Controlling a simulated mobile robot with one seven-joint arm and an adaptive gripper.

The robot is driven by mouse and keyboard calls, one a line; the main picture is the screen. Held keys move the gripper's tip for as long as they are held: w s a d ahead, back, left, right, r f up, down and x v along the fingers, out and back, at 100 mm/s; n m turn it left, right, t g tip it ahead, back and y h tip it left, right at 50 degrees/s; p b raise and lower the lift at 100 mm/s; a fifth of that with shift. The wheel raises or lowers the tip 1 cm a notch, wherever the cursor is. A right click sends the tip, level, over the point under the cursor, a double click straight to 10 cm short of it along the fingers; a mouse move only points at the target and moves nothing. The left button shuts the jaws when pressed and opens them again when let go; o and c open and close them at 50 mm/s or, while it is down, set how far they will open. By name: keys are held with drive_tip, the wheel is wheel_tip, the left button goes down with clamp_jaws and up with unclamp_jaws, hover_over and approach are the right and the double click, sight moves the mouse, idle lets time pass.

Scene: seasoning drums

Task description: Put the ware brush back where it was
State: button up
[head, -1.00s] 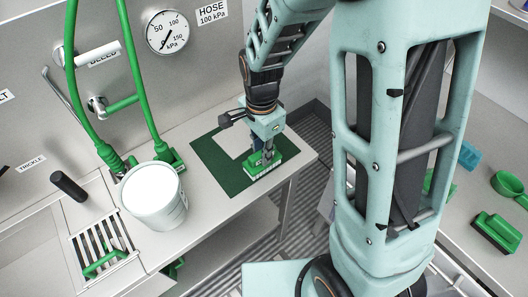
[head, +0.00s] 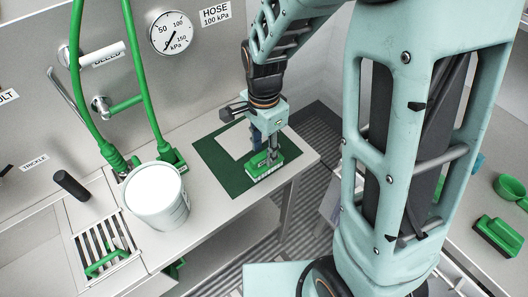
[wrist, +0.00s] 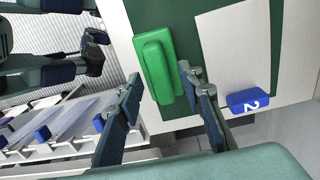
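A green brush (head: 265,165) with pale bristles lies on the dark green mat (head: 222,175), near the mat's front right edge. In the wrist view the brush (wrist: 157,65) shows its green back and handle, close to the mat's edge. My gripper (head: 265,150) is over the brush, pointing down. In the wrist view its two fingers (wrist: 163,78) are spread apart, with the brush beyond and between the tips. I cannot tell whether a finger touches it. A second green brush (head: 497,237) lies on the right-hand counter. The label of neither brush is readable.
A white sheet (head: 236,140) lies on the mat, with a blue block marked 2 (wrist: 249,101) at its edge. A white bucket (head: 156,198) stands left of the mat, near green hoses (head: 133,75). A green scoop (head: 510,188) is on the right counter.

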sight(264, 153)
wheel_tip(264, 153, up, 10)
idle(0.3)
idle(0.3)
